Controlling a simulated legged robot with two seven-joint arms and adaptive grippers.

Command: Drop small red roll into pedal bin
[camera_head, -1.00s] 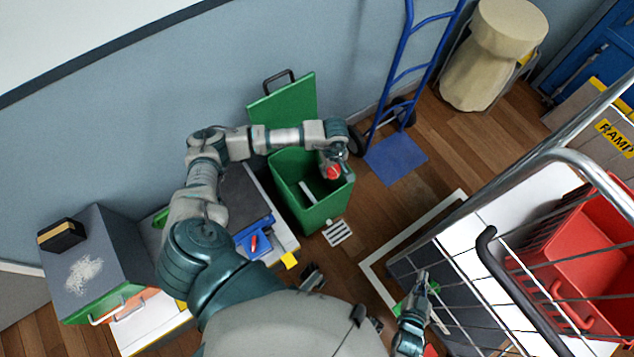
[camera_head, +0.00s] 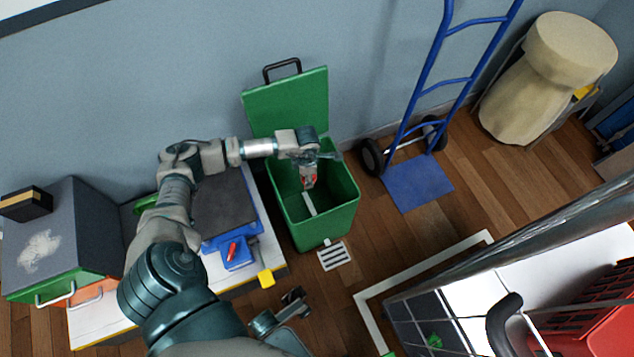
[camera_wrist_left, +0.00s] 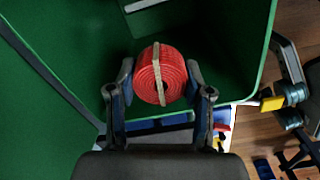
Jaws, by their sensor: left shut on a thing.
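The small red roll (camera_head: 309,180) is a coiled red strap with a tan band around it. In the left wrist view the red roll (camera_wrist_left: 151,75) sits between both fingers. My left gripper (camera_head: 308,172) is shut on it. The gripper holds the roll over the open mouth of the green pedal bin (camera_head: 324,222). The bin's lid (camera_head: 290,103) stands raised against the wall. In the left wrist view the bin's green inside (camera_wrist_left: 90,50) surrounds the roll.
A blue hand truck (camera_head: 418,182) stands to the right of the bin.

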